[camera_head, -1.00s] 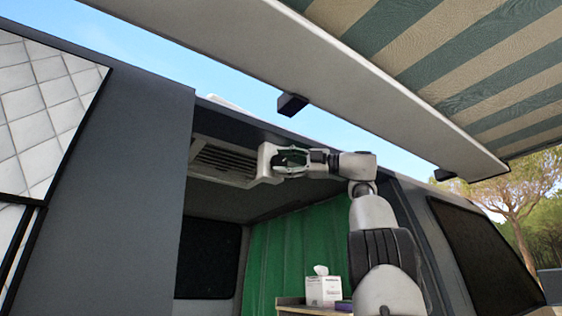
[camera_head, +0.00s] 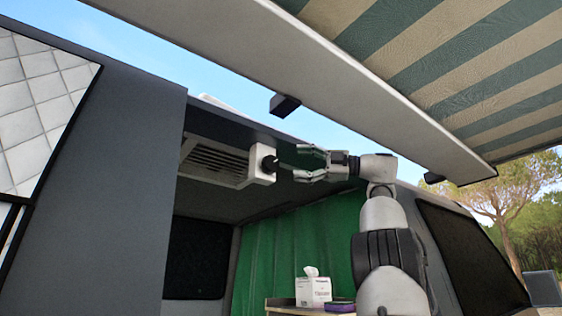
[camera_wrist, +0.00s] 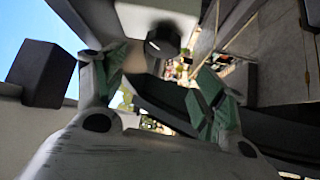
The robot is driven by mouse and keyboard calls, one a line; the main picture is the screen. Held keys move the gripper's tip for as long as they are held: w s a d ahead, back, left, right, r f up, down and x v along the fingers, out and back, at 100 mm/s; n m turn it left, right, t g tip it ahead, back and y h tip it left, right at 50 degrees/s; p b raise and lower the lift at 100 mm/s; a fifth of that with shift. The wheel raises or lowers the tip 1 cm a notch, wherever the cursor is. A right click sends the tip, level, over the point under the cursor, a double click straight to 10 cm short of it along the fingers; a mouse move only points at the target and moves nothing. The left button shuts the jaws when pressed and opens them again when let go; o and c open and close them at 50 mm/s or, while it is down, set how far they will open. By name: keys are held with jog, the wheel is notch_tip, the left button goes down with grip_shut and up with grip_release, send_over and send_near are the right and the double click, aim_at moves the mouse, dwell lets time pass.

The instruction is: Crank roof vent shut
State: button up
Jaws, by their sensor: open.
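The roof vent (camera_head: 214,160) is a pale frame with dark slats in the van's ceiling. In the wrist view the knob (camera_wrist: 163,40) shows as a dark round shape on the pale housing, beyond and between the fingers. My gripper (camera_head: 306,162) is open and empty, to the right of the knob and apart from it. Its green-padded fingers also show in the wrist view (camera_wrist: 158,88). Whether the vent lid is raised is hard to tell.
The white awning case (camera_head: 330,85) runs overhead with a black bracket (camera_head: 284,105) below it. The van's dark side panel (camera_head: 120,170) is at left. A tissue box (camera_head: 313,291) stands on a shelf below, before a green curtain (camera_head: 280,250).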

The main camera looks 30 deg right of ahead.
jog(key=shift+v, duration=1.7)
jog(key=shift+s, duration=0.1)
